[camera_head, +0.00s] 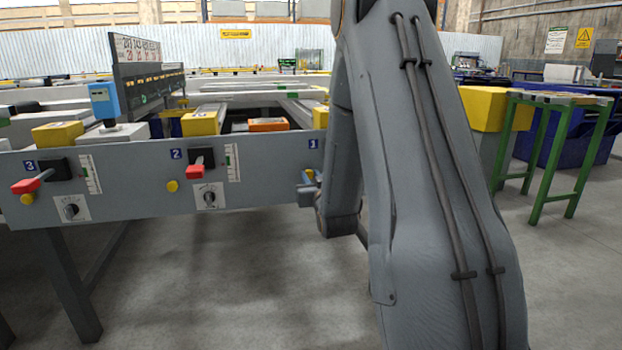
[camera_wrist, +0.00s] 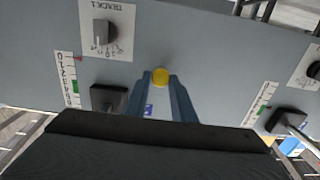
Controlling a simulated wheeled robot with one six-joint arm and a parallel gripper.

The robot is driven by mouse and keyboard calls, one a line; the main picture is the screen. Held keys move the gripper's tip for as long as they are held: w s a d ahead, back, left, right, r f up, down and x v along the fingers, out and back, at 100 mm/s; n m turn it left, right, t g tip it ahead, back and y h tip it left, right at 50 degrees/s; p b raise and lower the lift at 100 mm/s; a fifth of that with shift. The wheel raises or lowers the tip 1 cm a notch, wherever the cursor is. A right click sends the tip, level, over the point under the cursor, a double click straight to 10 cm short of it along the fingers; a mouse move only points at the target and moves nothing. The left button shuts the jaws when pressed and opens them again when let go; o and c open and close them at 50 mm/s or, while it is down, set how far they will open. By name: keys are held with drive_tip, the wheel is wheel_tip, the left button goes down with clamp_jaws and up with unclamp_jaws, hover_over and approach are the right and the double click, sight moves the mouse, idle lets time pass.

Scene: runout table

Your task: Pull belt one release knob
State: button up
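The yellow round belt one release knob (camera_wrist: 160,76) sits on the grey panel, between the blue fingertips of my gripper (camera_wrist: 161,80) in the wrist view. The fingers are apart, one on each side of the knob; whether either touches it is hard to tell. A small blue number 1 label (camera_wrist: 148,110) shows between the fingers. In the head view my gripper (camera_head: 307,190) is at the right end of the panel, below the number 1 label (camera_head: 313,144), and my arm hides much of that area.
The Track 1 dial (camera_wrist: 105,33) and a black switch block (camera_wrist: 108,98) are close to the fingers. Belt two's yellow knob (camera_head: 172,186), red lever (camera_head: 195,169) and dial (camera_head: 210,198) are to the left. A green-legged stand (camera_head: 556,145) is at the right.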

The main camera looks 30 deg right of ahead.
clamp_jaws()
drive_tip(key=shift+s, duration=0.15)
drive_tip(key=shift+p+v, duration=0.55)
drive_tip(key=shift+v, duration=0.25)
drive_tip(key=o, duration=0.6)
unclamp_jaws()
drive_tip(key=shift+p+v, duration=0.9)
drive_tip(key=shift+v, duration=3)
